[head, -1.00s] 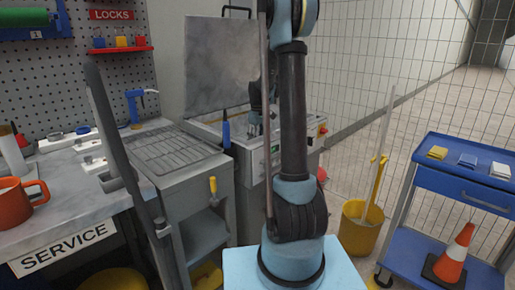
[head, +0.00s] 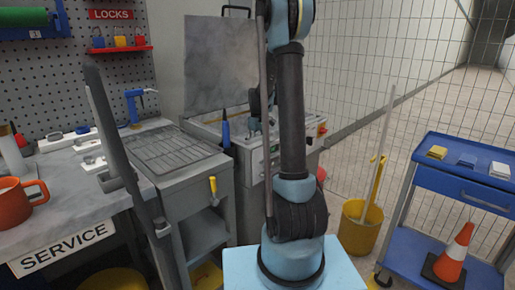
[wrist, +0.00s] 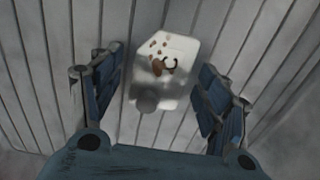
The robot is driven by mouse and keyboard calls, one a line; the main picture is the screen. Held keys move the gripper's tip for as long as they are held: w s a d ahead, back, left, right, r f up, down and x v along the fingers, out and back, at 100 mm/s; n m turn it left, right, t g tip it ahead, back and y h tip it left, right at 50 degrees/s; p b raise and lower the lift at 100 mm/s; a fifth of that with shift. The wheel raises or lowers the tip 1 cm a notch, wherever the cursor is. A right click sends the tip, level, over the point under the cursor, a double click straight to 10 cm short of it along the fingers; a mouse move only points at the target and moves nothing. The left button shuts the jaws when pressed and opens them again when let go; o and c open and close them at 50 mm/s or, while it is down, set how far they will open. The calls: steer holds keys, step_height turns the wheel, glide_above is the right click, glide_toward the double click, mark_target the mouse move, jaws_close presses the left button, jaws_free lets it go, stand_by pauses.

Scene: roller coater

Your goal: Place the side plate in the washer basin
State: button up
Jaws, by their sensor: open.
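The side plate (wrist: 160,75) shows in the wrist view as a pale, angular piece with brown spots, a dark curved mark and a grey rounded part at its near end. It appears to lie on the ribbed grey floor of the washer basin (wrist: 50,75). My gripper (wrist: 160,64) is open, with one finger to each side of the plate in the picture and visible gaps between. In the head view the washer (head: 268,160) stands behind my arm with its grey lid (head: 218,60) raised. My arm hides much of the basin opening, and the plate cannot be seen there.
A ribbed drain top (head: 170,150) adjoins the washer on the left. A workbench (head: 70,190) with an orange mug (head: 14,205) is further left. A yellow bucket (head: 357,235) and blue cart (head: 465,190) stand right. The raised lid stands behind the basin.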

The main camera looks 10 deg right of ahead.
step_height(320, 180, up, 12)
stand_by(0.6)
steer(key=shift+r, duration=0.1)
